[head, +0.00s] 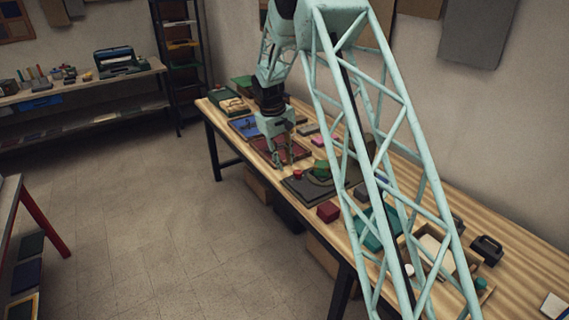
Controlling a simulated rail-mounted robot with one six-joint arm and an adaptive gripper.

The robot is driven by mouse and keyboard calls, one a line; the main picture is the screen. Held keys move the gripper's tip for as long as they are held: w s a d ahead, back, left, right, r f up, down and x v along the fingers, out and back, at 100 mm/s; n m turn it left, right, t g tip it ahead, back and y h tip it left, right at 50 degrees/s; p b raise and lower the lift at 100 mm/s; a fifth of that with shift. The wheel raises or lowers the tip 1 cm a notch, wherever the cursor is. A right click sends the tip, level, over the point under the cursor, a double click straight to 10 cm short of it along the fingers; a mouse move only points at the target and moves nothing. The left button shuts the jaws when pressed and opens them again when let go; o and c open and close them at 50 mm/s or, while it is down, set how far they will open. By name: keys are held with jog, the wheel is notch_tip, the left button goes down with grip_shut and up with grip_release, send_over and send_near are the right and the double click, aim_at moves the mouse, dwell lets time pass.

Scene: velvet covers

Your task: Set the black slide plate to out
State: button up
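My gripper (282,158) hangs from the pale teal arm, pointing down over the far half of the wooden workbench. It is small in the head view, and I cannot tell whether its fingers are open or shut. Below it lies a dark red panel (262,144). A flat black plate (303,189) lies at the bench's front edge, just right of and nearer than my gripper; it may be the slide plate. A small red knob (297,174) shows at its left end. My gripper appears apart from it. Its slide position is not readable, and the arm lattice hides things to its right.
A green piece (321,169) sits beside the black plate, and a dark red block (328,212) stands nearer. A blue panel (243,127) lies farther back. An open wooden tray (436,243) and a black handled object (487,248) are at right. The floor at left is clear.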

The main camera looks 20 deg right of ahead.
jog(key=shift+s+a+r+p, duration=0.15)
jog(key=shift+r+p, duration=0.15)
jog(key=shift+r, duration=0.45)
jog(key=shift+w+a+r+p, duration=0.15)
jog(key=shift+r+p, duration=0.2)
jog(key=shift+r, duration=0.4)
jog(key=shift+s+a+r+p, duration=0.15)
jog(key=shift+r+p, duration=0.15)
jog(key=shift+r, duration=0.45)
notch_tip(320, 180, up, 12)
jog(key=a, duration=0.2)
jog(key=shift+s, duration=0.25)
jog(key=shift+f, duration=0.1)
